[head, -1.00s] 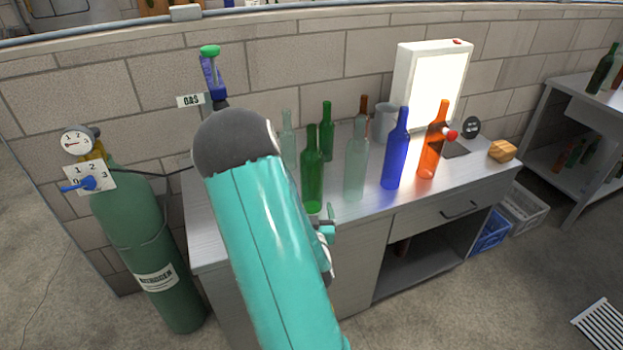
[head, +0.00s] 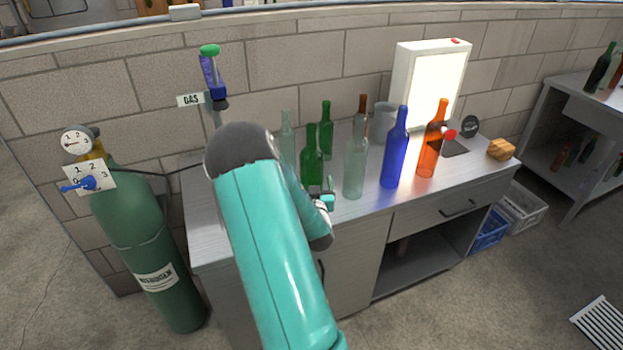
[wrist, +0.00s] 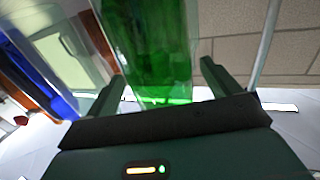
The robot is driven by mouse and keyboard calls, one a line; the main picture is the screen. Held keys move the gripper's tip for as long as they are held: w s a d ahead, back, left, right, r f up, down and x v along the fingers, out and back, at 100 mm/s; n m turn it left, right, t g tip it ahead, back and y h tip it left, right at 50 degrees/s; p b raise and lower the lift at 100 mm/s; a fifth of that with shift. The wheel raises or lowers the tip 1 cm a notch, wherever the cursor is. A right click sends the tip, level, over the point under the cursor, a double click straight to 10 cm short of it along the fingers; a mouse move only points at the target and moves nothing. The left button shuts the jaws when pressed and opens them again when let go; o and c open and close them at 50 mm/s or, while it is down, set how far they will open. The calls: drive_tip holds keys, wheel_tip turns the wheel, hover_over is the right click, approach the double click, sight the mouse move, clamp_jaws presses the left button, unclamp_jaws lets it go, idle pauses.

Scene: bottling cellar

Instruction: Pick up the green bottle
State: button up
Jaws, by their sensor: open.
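A green bottle (head: 312,158) stands upright on the metal bench, its lower part partly hidden by my arm and gripper. A second green bottle (head: 326,125) stands behind it. My gripper (head: 325,192) is at the lower front of the nearer green bottle, partly hidden by my arm. In the wrist view a green bottle (wrist: 152,45) fills the space between the open fingers of my gripper (wrist: 163,75). I cannot tell whether the fingers touch it.
A clear bottle (head: 355,170) stands close on the right, then a blue bottle (head: 395,155) and an orange bottle (head: 432,145). A pale bottle (head: 287,135) is behind left. A lit panel (head: 435,85) stands at the back. A green gas cylinder (head: 140,240) is at the left.

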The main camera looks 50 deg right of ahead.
sight(302, 160)
drive_tip(key=shift+x, duration=0.9)
drive_tip(key=shift+r, duration=0.1)
drive_tip(key=c, duration=1.4)
drive_tip(key=shift+r, duration=0.1)
drive_tip(key=shift+r, duration=0.45)
wheel_tip(302, 160, up, 2)
drive_tip(key=shift+r, duration=0.2)
drive_tip(key=a+r, duration=0.1)
drive_tip(key=r, duration=0.1)
drive_tip(key=a+r, duration=0.3)
drive_tip(key=a, duration=0.1)
drive_tip(key=shift+s+r, duration=0.35)
drive_tip(key=shift+r, duration=0.05)
drive_tip(key=a+r, duration=0.1)
drive_tip(key=a, duration=0.2)
drive_tip(key=s+a+r, duration=0.1)
drive_tip(key=a, duration=0.2)
drive_tip(key=a+r, duration=0.1)
drive_tip(key=a, duration=0.2)
drive_tip(key=shift+s+r, duration=0.2)
drive_tip(key=shift+r, duration=0.15)
